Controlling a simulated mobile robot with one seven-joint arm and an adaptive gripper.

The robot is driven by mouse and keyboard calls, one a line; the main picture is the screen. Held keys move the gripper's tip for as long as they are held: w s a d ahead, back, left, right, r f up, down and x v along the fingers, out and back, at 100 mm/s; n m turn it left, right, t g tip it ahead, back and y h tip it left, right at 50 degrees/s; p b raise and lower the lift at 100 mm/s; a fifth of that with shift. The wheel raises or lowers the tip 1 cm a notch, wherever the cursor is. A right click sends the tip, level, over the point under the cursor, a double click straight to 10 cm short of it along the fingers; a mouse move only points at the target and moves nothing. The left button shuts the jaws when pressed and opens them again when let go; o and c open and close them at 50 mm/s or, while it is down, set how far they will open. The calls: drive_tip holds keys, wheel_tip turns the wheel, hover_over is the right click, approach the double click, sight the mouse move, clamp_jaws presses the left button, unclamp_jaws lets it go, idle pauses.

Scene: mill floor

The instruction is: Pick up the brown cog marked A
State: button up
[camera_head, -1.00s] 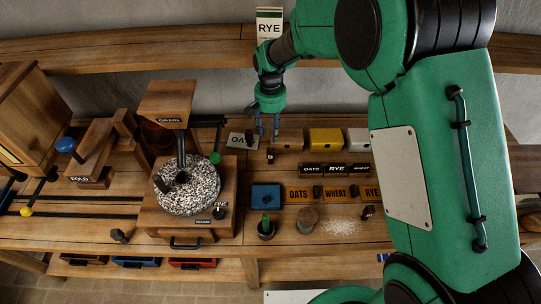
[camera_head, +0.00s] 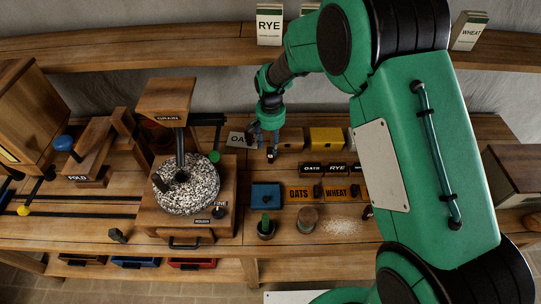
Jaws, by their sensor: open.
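My gripper (camera_head: 267,145) hangs fingers-down over the middle back of the bench, open. A small dark brown piece with a pale mark (camera_head: 271,155) is right at its fingertips. It may be the brown cog, but it is too small for me to read a letter. I cannot tell whether the fingers touch it or stand around it. Another small brown piece (camera_head: 367,211) lies farther right, beside the spilled grain and partly near my arm.
A millstone (camera_head: 187,190) on a wooden stand is to the left. A blue tray (camera_head: 265,196), labelled OATS (camera_head: 299,194) and WHEAT (camera_head: 336,192) plates, a dark cup (camera_head: 266,229) and a round brown pot (camera_head: 307,218) stand in front. A yellow box (camera_head: 325,139) is behind right.

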sight(270, 149)
drive_tip(key=shift+f, duration=0.2)
drive_tip(key=shift+s+f+b, duration=0.1)
drive_tip(key=shift+f+b, duration=0.45)
drive_tip(key=shift+f, duration=2)
drive_tip(key=c, duration=1.1)
